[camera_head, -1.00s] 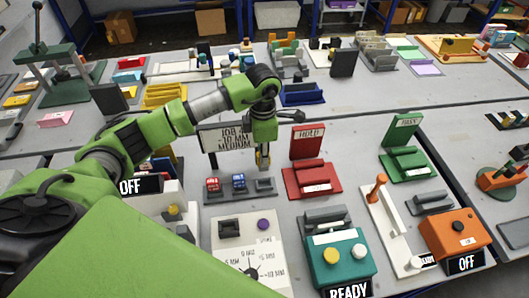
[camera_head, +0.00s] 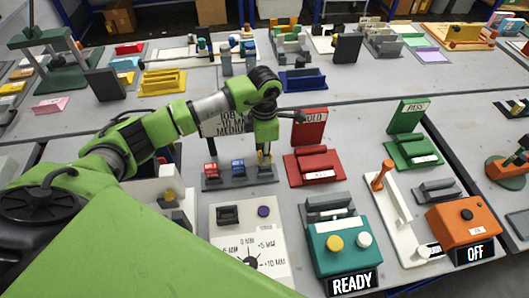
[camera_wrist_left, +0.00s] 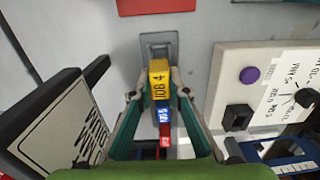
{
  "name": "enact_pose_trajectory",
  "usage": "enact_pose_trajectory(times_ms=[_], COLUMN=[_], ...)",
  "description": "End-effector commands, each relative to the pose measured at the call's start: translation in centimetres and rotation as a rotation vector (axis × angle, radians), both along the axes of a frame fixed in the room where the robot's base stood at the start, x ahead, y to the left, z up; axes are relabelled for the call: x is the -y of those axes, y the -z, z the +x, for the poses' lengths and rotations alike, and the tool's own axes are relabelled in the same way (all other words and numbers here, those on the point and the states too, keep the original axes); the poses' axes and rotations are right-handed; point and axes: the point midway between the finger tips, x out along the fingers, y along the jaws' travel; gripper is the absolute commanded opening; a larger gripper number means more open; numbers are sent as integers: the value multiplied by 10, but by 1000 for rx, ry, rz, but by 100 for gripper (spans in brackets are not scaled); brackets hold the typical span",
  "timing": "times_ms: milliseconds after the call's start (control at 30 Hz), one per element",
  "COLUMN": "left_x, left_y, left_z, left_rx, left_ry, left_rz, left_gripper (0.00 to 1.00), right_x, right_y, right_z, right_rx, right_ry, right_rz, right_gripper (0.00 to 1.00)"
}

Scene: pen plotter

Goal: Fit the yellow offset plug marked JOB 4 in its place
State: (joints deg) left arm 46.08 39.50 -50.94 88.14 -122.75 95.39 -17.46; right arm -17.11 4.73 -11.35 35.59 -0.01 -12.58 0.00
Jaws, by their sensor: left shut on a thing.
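The yellow offset plug marked JOB 4 (camera_wrist_left: 158,85) sits between the fingers of my left gripper (camera_wrist_left: 158,97) in the left wrist view. The gripper is shut on it. In the head view my left gripper (camera_head: 264,153) points down at the right end of the grey plug rack (camera_head: 212,184). I cannot tell whether the plug is seated in the rack or just above it. The blue plug (camera_head: 238,166) and red plug (camera_head: 210,171) stand in the rack to its left. A white offset panel (camera_head: 247,235) with a dark square socket (camera_head: 228,215) stands in front of the rack. My right gripper is out of view.
A sign (camera_head: 226,124) stands behind the rack, partly hidden by my arm. A red HOLD tray (camera_head: 316,167) is right of the rack. A teal READY box (camera_head: 340,244), an orange OFF box (camera_head: 461,230) and a lever (camera_head: 382,175) stand farther right.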

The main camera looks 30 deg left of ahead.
Motion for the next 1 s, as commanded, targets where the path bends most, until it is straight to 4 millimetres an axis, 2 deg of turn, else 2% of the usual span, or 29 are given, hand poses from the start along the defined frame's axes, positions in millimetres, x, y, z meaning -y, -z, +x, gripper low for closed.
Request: enact_pose_trajectory(times_ms=[1000], left_x=[-1], left_y=[2], left_z=[0], left_rx=[0], left_ry=[0], left_rz=[0], left_gripper=[0], right_x=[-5], right_y=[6], right_z=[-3], right_rx=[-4], right_ry=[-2], right_rz=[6], right_gripper=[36])
